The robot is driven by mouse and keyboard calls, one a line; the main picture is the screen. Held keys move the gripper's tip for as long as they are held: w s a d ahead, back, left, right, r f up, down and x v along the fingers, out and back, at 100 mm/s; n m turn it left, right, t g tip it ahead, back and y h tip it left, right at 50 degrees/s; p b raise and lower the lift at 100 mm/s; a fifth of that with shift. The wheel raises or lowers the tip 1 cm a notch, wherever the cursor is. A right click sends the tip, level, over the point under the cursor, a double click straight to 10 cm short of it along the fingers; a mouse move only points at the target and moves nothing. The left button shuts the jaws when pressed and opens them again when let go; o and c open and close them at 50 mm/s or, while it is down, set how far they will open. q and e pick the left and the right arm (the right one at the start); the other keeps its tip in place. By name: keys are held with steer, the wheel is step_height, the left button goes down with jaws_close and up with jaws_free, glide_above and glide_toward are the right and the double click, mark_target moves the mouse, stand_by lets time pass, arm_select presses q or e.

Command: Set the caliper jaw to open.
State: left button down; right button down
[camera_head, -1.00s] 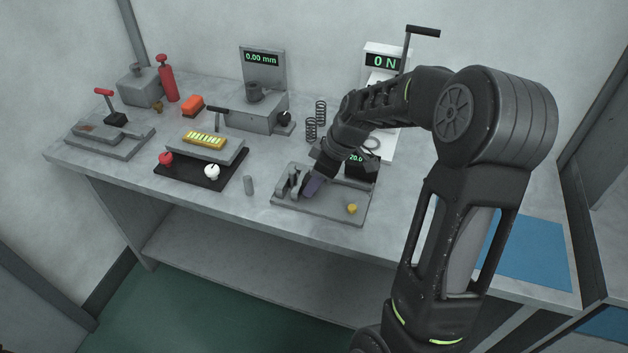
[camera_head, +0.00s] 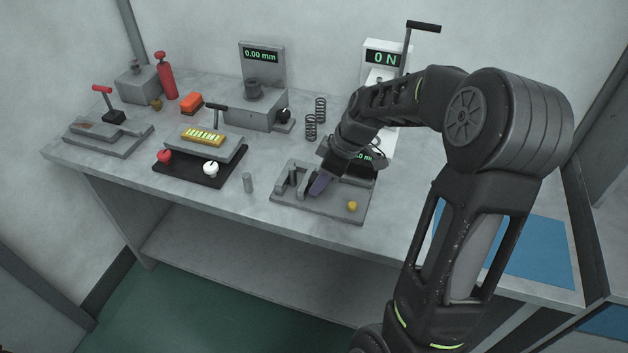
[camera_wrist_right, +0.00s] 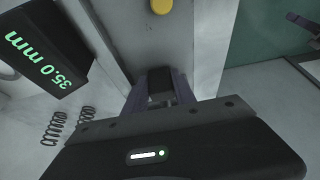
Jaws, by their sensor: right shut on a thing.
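The caliper station is a grey plate (camera_head: 330,209) on the bench with upright jaw posts (camera_head: 281,177), a yellow button and a small black display. The display (camera_wrist_right: 45,50) reads 35.0 mm in the right wrist view; my arm partly covers it in the head view. My right gripper (camera_head: 318,187) is low over the plate, just right of the posts. In the right wrist view its fingers (camera_wrist_right: 160,90) are shut on a dark block, the sliding caliper jaw (camera_wrist_right: 160,82). My left gripper is not in view.
The yellow button (camera_head: 352,206) is at the plate's front right. A small grey cylinder (camera_head: 248,183) stands left of the plate. Two springs (camera_head: 315,120) stand behind. A gauge reading 0.00 mm (camera_head: 262,55) and a force stand (camera_head: 384,58) are at the back.

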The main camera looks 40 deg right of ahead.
steer(key=shift+s+d, duration=0.35)
steer(key=shift+s, duration=0.15)
steer(key=c, duration=1)
jaws_free()
steer(key=shift+r, duration=0.1)
steer(key=v, duration=0.7)
steer(key=shift+s+d+r, duration=0.15)
steer(key=shift+s+r, duration=0.1)
